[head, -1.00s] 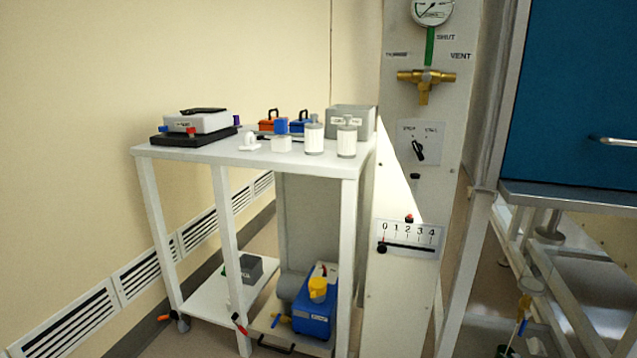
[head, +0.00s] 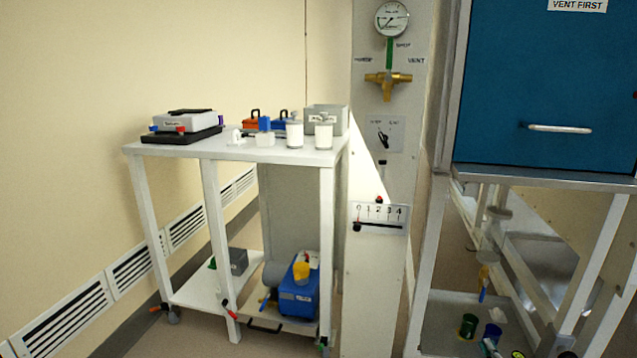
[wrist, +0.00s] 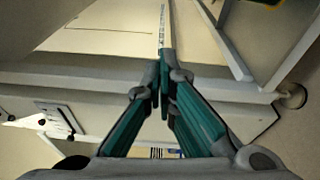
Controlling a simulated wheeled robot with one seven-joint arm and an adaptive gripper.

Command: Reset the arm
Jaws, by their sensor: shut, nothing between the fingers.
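My gripper (wrist: 164,88) shows in the wrist view with its teal fingers together, shut and empty. The fingertips point toward a pale panel and ledge and touch no object that I can make out. My gripper is not in the head view.
In the head view a white cart (head: 230,150) bears jars, small boxes and a scale; a blue pump (head: 298,298) sits below. A control panel (head: 383,240) with gauge and brass valve (head: 388,80) stands beside it. A blue door (head: 550,90) is at right. Floor shows in front.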

